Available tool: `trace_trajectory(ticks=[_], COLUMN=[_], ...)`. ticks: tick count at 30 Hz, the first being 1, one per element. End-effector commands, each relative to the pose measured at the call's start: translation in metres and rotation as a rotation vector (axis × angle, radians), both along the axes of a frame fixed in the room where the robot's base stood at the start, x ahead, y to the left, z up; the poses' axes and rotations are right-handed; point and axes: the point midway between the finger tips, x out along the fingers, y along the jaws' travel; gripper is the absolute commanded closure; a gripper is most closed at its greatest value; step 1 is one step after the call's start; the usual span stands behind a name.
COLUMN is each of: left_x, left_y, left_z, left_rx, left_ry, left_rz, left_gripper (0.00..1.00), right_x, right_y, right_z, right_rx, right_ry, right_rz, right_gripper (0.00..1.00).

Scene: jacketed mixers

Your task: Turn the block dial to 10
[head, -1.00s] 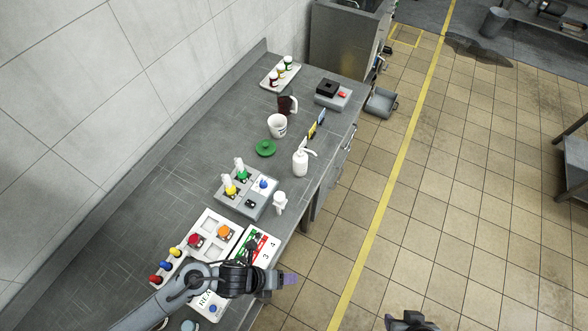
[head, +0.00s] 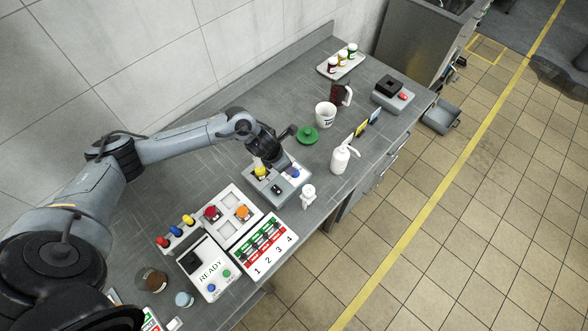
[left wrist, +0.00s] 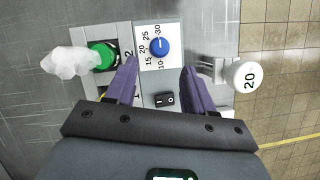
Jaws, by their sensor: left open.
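The block dial is a blue knob (left wrist: 159,46) on a white plate marked 10 to 30, on a grey block (head: 262,188). The dial (head: 294,172) also shows at the block's right side in the head view. I cannot read its pointer surely. My left gripper (left wrist: 159,68) is open and empty, its purple fingers apart, one to each side of the dial in the wrist picture. In the head view the left gripper (head: 283,145) is over the block's far part. Contact with the dial does not show. My right gripper is not in view.
A black rocker switch (left wrist: 165,99) is beside the dial. A white-capped item marked 20 (left wrist: 247,77) stands to the right.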

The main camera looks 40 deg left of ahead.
Motion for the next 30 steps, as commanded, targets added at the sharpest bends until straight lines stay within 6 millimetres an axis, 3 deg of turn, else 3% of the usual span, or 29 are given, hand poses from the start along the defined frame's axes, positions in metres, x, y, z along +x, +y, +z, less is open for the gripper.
trace_trajectory(ticks=[12, 27, 30], left_x=[0.022, 0.027, 0.027], left_y=[-0.008, -0.01, -0.009], left_z=[-0.058, -0.07, -0.07], left_rx=[-0.003, -0.001, -0.001], left_ry=[0.001, 0.0, 0.0], left_rz=[0.002, 0.0, 0.0], left_gripper=[0.47, 0.47, 0.59], right_x=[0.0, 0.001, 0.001], right_y=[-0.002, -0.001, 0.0], right_z=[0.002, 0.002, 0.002], right_rx=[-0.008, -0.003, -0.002], right_ry=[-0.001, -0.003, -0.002], right_rz=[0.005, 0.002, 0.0], right_gripper=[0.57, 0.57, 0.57])
